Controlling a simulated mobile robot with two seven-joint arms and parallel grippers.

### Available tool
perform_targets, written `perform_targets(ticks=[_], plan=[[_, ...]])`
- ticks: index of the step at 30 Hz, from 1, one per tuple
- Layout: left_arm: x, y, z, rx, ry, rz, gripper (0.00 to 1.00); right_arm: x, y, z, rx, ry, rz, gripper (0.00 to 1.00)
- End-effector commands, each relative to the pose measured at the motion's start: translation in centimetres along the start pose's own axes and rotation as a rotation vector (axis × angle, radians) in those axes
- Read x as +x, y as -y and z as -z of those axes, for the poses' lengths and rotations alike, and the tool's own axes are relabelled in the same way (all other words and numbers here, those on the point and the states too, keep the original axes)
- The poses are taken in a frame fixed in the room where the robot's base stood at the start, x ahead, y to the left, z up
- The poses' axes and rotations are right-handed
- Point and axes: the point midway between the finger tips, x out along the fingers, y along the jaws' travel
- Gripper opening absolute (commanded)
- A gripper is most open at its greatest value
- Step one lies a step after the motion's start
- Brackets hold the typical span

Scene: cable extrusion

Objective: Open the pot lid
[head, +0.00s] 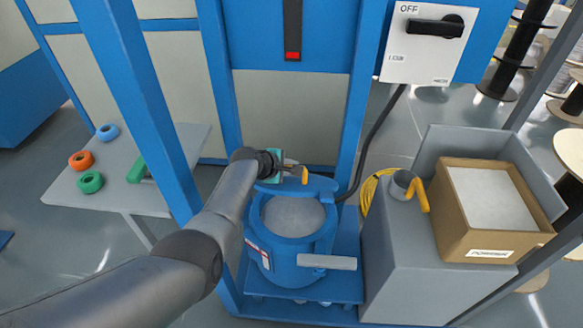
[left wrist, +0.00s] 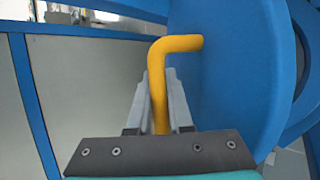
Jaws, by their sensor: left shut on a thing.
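The blue pot (head: 300,268) stands on a blue platform inside the blue frame. Its round top is uncovered and shows a pale grey fill (head: 293,215). The blue lid (head: 321,184) stands raised at the back rim of the pot, seen nearly edge-on. It fills much of the right of the left wrist view (left wrist: 225,75). A bent yellow handle (left wrist: 178,45) sticks out of the lid; it also shows in the head view (head: 305,175). My left gripper (left wrist: 158,100) is shut on this handle, behind the pot's opening. My right gripper is not in view.
A grey bar (head: 328,262) juts from the pot's front. To the right, a grey cabinet (head: 410,265) bears a cardboard box (head: 478,228) and a grey cup with a yellow handle (head: 402,184). Blue posts (head: 355,110) flank the pot. A side table (head: 150,195) with coloured rings stands left.

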Motion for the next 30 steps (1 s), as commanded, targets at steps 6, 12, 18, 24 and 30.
perform_targets(ticks=[6, 12, 18, 24, 30], plan=[[-0.1, -0.3, 0.0, 0.001, 0.000, -0.006, 0.22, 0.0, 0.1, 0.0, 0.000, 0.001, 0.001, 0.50], [0.0, -0.1, 0.0, 0.001, 0.000, -0.003, 0.44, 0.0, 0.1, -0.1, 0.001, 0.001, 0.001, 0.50], [0.0, 0.0, 0.0, 0.000, 0.000, -0.001, 0.48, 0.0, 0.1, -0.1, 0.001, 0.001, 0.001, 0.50], [-0.1, -0.1, -0.1, 0.000, 0.000, -0.001, 0.48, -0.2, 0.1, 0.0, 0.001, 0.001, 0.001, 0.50], [-0.8, -0.9, -0.4, 0.000, 0.000, 0.000, 0.48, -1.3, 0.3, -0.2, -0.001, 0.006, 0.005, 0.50]])
